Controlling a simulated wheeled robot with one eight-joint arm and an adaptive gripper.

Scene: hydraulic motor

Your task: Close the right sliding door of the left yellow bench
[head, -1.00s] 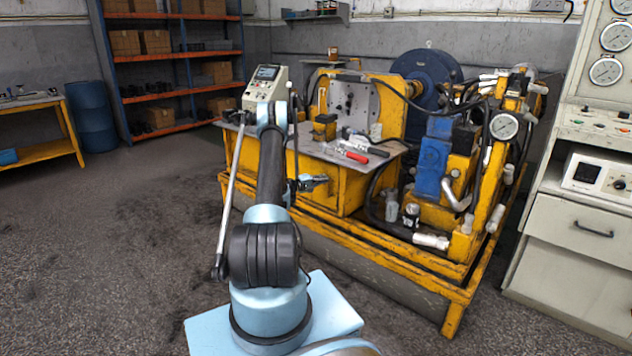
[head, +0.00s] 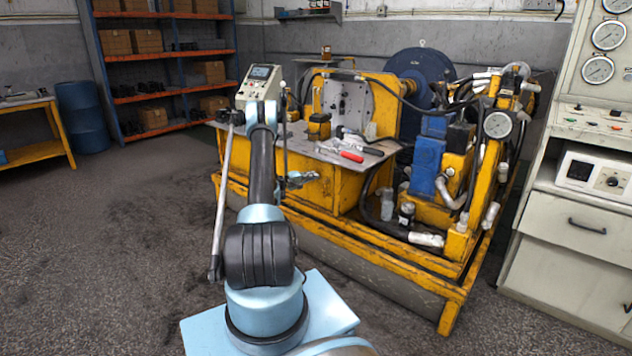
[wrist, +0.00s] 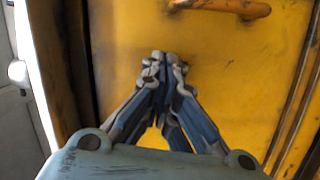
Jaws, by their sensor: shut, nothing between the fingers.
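The yellow bench front (head: 342,190) is in the middle of the head view, under a grey worktop. My gripper (head: 303,180) is beside this front, partly hidden by my own arm. In the wrist view a worn yellow panel (wrist: 225,75) fills most of the picture, with a yellow bar handle (wrist: 225,7) at its top edge. My gripper (wrist: 163,62) is shut and empty, its fingertips over the panel below and left of the handle. I cannot tell whether they touch it. Dark upright gaps run along the panel's left side. How far the door is open is not clear.
Tools with red and black handles (head: 352,156) lie on the worktop. A yellow base rail (head: 400,270) juts out below the bench front. A grey control cabinet (head: 568,235) stands at the right. The floor at the left (head: 110,240) is clear.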

